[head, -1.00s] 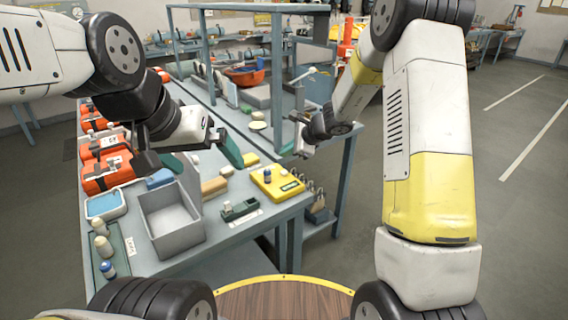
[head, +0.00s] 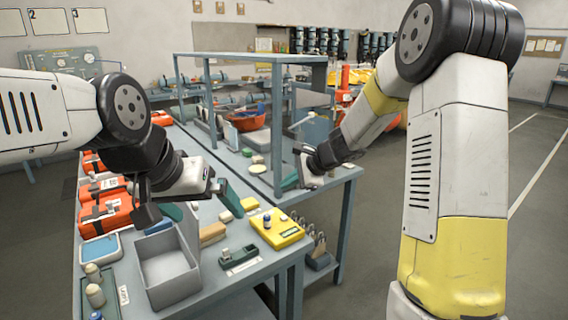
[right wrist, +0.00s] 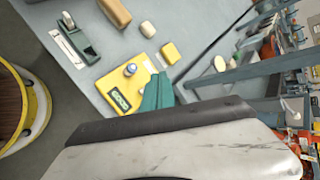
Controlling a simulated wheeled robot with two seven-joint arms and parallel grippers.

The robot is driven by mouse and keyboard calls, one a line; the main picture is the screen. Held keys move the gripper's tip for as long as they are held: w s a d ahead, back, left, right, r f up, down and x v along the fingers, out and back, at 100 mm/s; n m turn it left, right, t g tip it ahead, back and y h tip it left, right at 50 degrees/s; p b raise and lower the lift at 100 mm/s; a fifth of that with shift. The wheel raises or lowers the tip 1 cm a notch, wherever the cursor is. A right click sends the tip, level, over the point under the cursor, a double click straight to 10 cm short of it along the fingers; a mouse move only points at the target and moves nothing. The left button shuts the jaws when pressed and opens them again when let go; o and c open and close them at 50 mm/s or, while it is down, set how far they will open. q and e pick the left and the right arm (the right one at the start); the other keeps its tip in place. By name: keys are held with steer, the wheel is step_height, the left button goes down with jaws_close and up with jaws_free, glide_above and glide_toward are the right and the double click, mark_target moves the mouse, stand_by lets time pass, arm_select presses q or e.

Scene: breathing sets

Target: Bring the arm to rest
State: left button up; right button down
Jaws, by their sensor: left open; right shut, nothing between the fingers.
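My left gripper (head: 202,205) is above the left part of the workbench in the head view. Its two green fingers stand wide apart with nothing between them. My right gripper (head: 290,182) is above the bench's right edge, behind the yellow device (head: 277,228). Its green fingers also show in the right wrist view (right wrist: 158,92), shut together and empty. They appear close beside the yellow device (right wrist: 130,84) in that picture; I cannot tell the height between them.
The grey bench (head: 252,278) carries an open grey bin (head: 168,272), orange cases (head: 108,212), a dark green holder (head: 238,258) and a tan block (head: 212,234). A blue-grey shelf frame (head: 250,58) rises behind. Open floor (head: 535,190) lies to the right.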

steer(key=s+d+r+n, duration=0.1)
steer(key=s+r+n, duration=0.3)
steer(key=s+r, duration=0.35)
steer(key=s+d+r+n+h, duration=0.2)
steer(key=s+d+n, duration=0.3)
steer(key=s, duration=0.6)
steer(key=s+d+r+n+h, duration=0.2)
steer(key=s+d+n, duration=0.3)
steer(key=s, duration=0.7)
steer(key=shift+s+d+n+h, duration=0.25)
steer(key=shift+d+n+h, duration=0.25)
steer(key=shift+d, duration=0.6)
